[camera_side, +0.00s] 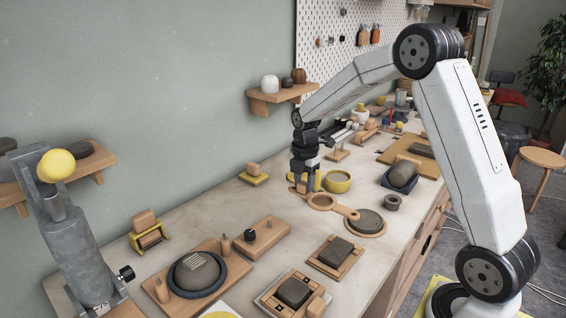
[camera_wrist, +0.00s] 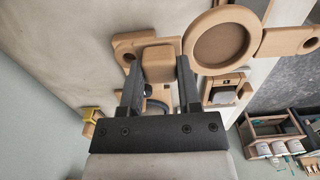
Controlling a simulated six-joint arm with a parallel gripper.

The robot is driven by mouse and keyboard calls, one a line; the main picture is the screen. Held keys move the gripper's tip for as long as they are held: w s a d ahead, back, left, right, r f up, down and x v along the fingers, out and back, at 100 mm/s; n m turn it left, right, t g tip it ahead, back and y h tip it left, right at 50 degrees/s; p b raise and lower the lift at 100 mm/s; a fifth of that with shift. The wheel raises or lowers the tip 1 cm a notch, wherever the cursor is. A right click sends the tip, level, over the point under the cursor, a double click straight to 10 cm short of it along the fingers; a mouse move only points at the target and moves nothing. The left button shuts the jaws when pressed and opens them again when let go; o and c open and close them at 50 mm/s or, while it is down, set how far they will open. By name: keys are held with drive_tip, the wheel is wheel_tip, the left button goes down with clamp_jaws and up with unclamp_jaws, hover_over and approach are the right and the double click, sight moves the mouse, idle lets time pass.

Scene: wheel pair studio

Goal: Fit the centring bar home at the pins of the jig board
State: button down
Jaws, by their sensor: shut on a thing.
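The centring bar (camera_side: 342,209) is a pale wooden bar with an open ring in its middle and a hole at its end. In the wrist view its ring (camera_wrist: 188,45) is right of the jaws. My gripper (camera_side: 304,186) is shut on the bar's block-shaped grip (camera_wrist: 160,64), at one side of the ring. The jig board (camera_side: 239,262) lies at the front left, with two upright wooden pins (camera_side: 163,290) (camera_side: 226,243) and a grey clay dome (camera_side: 196,271) in a dark ring between them. The bar is well apart from it. Its height over the bench is hard to tell.
A wooden block with a black knob (camera_side: 262,237) and a small clay tray (camera_side: 336,256) lie near the jig board. A round board with a grey disc (camera_side: 366,221) is close by the bar's end. A yellow bowl (camera_side: 338,181) stands behind the bar.

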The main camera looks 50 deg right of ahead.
drive_tip(key=shift+s+a+r, duration=0.15)
drive_tip(key=shift+s+r, duration=0.1)
drive_tip(key=shift+s, duration=0.3)
drive_tip(key=shift+s+a+r, duration=0.15)
drive_tip(key=shift+s+r, duration=0.1)
drive_tip(key=shift+s, duration=0.3)
drive_tip(key=c, duration=0.9)
unclamp_jaws()
clamp_jaws()
drive_tip(key=shift+w+a, duration=0.1)
